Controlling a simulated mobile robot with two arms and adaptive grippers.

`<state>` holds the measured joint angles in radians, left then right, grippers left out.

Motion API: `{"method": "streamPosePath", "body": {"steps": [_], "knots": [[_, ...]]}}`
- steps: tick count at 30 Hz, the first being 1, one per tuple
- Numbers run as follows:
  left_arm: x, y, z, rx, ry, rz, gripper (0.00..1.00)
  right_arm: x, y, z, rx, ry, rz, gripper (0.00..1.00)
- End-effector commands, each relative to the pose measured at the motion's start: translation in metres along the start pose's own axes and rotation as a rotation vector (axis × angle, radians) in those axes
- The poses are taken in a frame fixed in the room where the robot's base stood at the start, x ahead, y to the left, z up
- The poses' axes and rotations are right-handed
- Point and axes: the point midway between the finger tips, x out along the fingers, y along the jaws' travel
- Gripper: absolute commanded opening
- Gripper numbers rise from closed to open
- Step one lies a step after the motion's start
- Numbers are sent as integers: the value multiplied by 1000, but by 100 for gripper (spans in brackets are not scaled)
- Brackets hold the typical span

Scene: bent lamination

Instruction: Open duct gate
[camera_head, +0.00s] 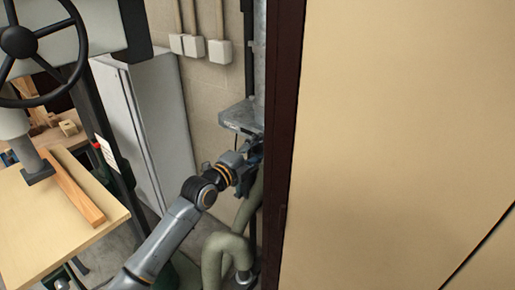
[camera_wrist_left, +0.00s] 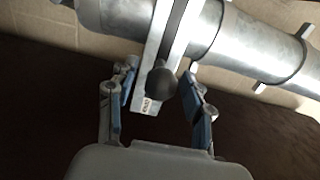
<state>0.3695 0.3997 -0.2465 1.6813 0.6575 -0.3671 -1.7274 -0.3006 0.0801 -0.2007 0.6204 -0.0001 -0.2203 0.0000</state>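The metal duct (camera_wrist_left: 262,47) runs across the top of the left wrist view. In the head view, my left gripper (camera_head: 252,152) is just below a grey metal plate (camera_head: 240,117) on the duct, partly hidden by the panel edge. My right gripper is out of view.
A large tan panel (camera_head: 400,130) with a dark edge (camera_head: 284,130) stands close to the right of my left arm. A flexible hose (camera_head: 228,246) hangs below the gripper. A white cabinet (camera_head: 150,120) and a press with a wooden table (camera_head: 50,225) stand left.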

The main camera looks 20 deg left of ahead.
Motion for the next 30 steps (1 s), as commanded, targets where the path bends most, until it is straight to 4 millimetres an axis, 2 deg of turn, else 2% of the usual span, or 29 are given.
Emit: {"method": "streamPosePath", "body": {"steps": [1, 7, 14, 22, 30], "knots": [[0, 0, 0, 0, 0, 0, 41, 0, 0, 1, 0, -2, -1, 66], [0, 0, 0, 0, 0, 0, 0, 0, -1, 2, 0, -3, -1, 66], [0, 0, -2, -1, 0, 1, 0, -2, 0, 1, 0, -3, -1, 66], [0, -1, -36, -2, 1, 5, 0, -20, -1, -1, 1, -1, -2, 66], [0, 1, -40, 0, 1, 2, 0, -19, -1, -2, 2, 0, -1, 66]]}}
